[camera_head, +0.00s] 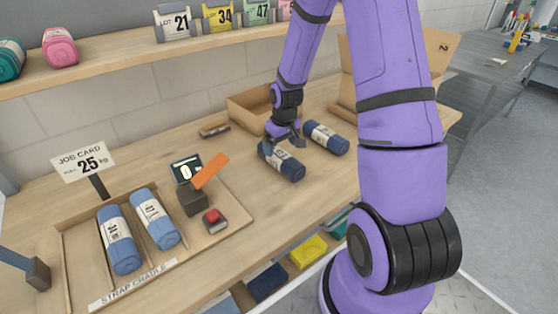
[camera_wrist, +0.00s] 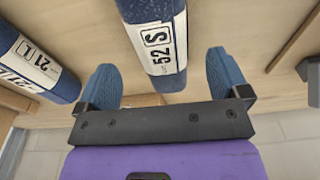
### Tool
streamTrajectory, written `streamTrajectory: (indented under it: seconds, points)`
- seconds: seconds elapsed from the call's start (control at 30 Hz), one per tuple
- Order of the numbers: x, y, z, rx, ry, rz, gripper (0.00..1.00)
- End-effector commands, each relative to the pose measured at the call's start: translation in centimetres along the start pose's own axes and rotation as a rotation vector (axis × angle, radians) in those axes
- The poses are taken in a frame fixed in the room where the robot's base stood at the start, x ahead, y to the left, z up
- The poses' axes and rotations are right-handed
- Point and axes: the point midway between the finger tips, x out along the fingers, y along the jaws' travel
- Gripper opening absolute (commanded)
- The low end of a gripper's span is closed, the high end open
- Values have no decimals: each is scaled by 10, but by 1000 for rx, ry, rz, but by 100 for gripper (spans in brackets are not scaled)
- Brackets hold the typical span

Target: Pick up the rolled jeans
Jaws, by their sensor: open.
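Two dark blue rolled jeans lie on the wooden bench in the head view. The nearer roll (camera_head: 284,163) is under my gripper (camera_head: 284,138), and the other roll (camera_head: 326,138) lies to its right. In the wrist view a blue roll (camera_wrist: 158,45) with a white "52 S" label lies between my two blue fingertips (camera_wrist: 162,78), with a gap on each side. Another roll (camera_wrist: 38,62) with a "21 L" label is at the left. My gripper is open and holds nothing. Two lighter blue rolls, the left one (camera_head: 119,240) and the right one (camera_head: 155,219), lie in the strap cradle (camera_head: 185,248).
A small display (camera_head: 186,170), an orange flag (camera_head: 210,170) and a red button (camera_head: 213,220) stand by the cradle. A cardboard box (camera_head: 250,108) is behind my gripper. A shelf (camera_head: 120,62) runs above.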

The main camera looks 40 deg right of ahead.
Motion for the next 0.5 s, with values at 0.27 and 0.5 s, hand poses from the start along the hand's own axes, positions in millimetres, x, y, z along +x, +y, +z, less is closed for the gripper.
streamTrajectory:
  seconds: [0.27, 0.5]
  points:
    - [19, -1, 2, 1, -2, 0, 94]
    - [50, -2, 3, 1, -2, 0, 94]
